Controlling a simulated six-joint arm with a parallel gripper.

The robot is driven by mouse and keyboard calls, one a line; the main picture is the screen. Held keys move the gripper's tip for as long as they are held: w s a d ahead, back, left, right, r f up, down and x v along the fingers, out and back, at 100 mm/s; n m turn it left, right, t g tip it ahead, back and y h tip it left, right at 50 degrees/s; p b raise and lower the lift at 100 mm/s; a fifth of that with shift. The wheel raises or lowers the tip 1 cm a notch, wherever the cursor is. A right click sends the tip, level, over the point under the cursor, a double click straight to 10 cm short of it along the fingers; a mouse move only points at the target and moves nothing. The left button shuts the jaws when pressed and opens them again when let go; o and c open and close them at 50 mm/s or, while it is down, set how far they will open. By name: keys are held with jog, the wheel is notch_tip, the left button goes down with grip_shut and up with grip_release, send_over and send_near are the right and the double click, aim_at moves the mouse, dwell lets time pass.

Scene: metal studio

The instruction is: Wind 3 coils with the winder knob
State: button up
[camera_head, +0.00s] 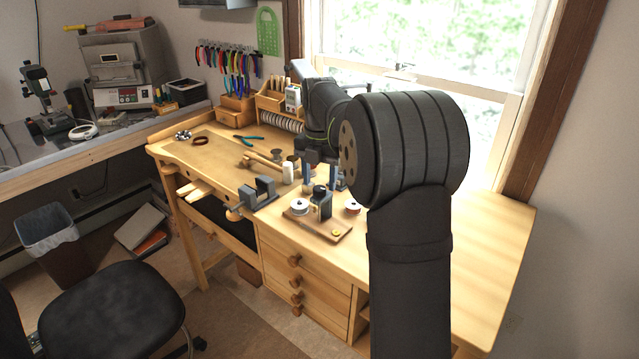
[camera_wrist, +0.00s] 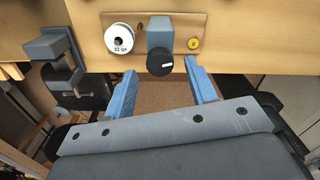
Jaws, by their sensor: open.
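The winder is a dark block (camera_head: 322,205) on a small wooden board (camera_head: 308,223) at the bench's front edge. In the wrist view its round black knob (camera_wrist: 160,62) has a short white mark and faces me. A white wire spool (camera_head: 299,206) stands left of the winder; in the wrist view the spool (camera_wrist: 119,38) reads "22 ga". A yellow disc (camera_head: 337,232) is on the board's right part. My gripper (camera_head: 320,186) is open and empty, above the winder in the head view. In the wrist view its blue fingertips (camera_wrist: 159,68) lie either side of the knob; contact is not visible.
A grey vise (camera_head: 258,193) is clamped to the bench edge left of the board; it also shows in the wrist view (camera_wrist: 56,48). A hammer (camera_head: 262,160) and a white bottle (camera_head: 287,173) lie behind. The bench's right part (camera_head: 490,240) is clear.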

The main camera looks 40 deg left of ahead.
jog(key=shift+f, duration=0.95)
jog(key=shift+c, duration=0.2)
jog(key=c, duration=0.9)
jog(key=shift+c, duration=0.2)
